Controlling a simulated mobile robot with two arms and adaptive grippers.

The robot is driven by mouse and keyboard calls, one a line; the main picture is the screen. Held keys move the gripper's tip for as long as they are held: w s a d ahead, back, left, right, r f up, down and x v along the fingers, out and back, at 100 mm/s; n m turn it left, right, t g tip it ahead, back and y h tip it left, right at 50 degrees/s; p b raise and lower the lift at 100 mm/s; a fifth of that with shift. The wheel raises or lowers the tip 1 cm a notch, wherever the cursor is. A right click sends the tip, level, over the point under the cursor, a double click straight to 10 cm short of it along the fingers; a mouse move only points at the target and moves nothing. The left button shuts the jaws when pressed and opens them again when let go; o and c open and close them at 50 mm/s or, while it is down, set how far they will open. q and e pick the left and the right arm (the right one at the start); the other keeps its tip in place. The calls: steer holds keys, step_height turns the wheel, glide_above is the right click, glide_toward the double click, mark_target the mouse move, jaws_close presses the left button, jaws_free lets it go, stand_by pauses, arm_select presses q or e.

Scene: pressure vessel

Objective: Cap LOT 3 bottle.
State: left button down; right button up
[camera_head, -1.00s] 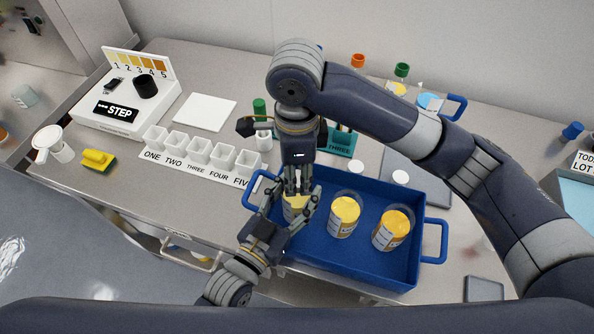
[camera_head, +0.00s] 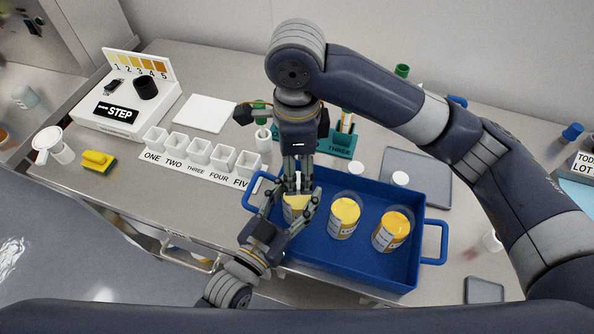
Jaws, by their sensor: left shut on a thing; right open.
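A blue tray (camera_head: 375,270) with handles holds three bottles with yellow contents. The left bottle (camera_head: 293,210) stands in my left gripper (camera_head: 289,217), which is shut on it. My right gripper (camera_head: 298,184) points down just above that bottle's mouth and is open. A small white patch shows between its fingers; I cannot tell whether it is a cap. The middle bottle (camera_head: 344,218) and the right bottle (camera_head: 391,231) stand uncovered by the grippers. Their label print is too small to read. Two white discs like caps (camera_head: 400,178) lie behind the tray, around a grey mat (camera_head: 430,166).
A row of white cups (camera_head: 199,151) marked ONE to FIVE stands left of the tray. A green rack (camera_head: 340,146) is behind the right gripper. My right arm crosses above the table's back right. A dark flat pad (camera_head: 484,290) lies front right.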

steer(key=shift+r, duration=0.9)
steer(key=shift+c, duration=0.3)
